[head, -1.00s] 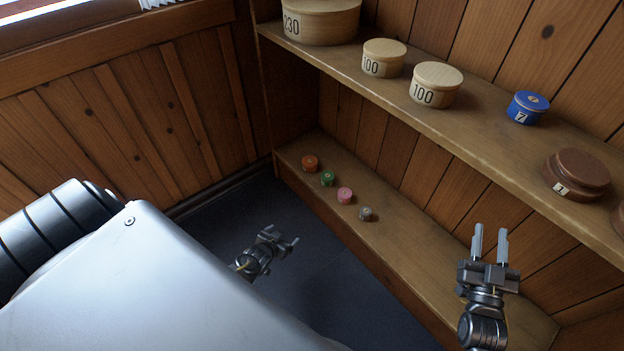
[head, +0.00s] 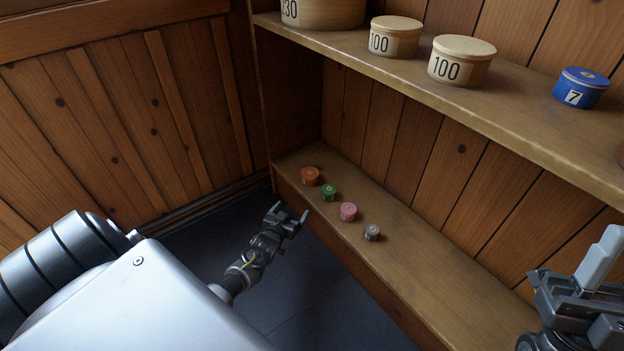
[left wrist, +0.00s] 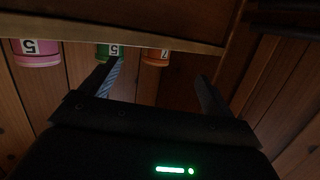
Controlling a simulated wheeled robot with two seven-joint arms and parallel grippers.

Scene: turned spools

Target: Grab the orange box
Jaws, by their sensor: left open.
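The orange box (head: 310,176) is a small round lidded box at the far left end of the lower shelf (head: 400,262). My left gripper (head: 290,211) is open and empty, in front of that shelf's edge and apart from the box. In the left wrist view the orange box (left wrist: 155,58) shows between the open fingers, beyond their tips, partly cut off by the shelf edge. My right gripper (head: 597,268) is at the right edge of the head view; one finger shows clearly, the rest is cut off.
A green box (head: 329,192), a pink box (head: 348,211) and a grey box (head: 372,232) stand in a row right of the orange one. The upper shelf (head: 520,110) holds larger wooden boxes and a blue box (head: 580,88). The wooden side wall closes the left.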

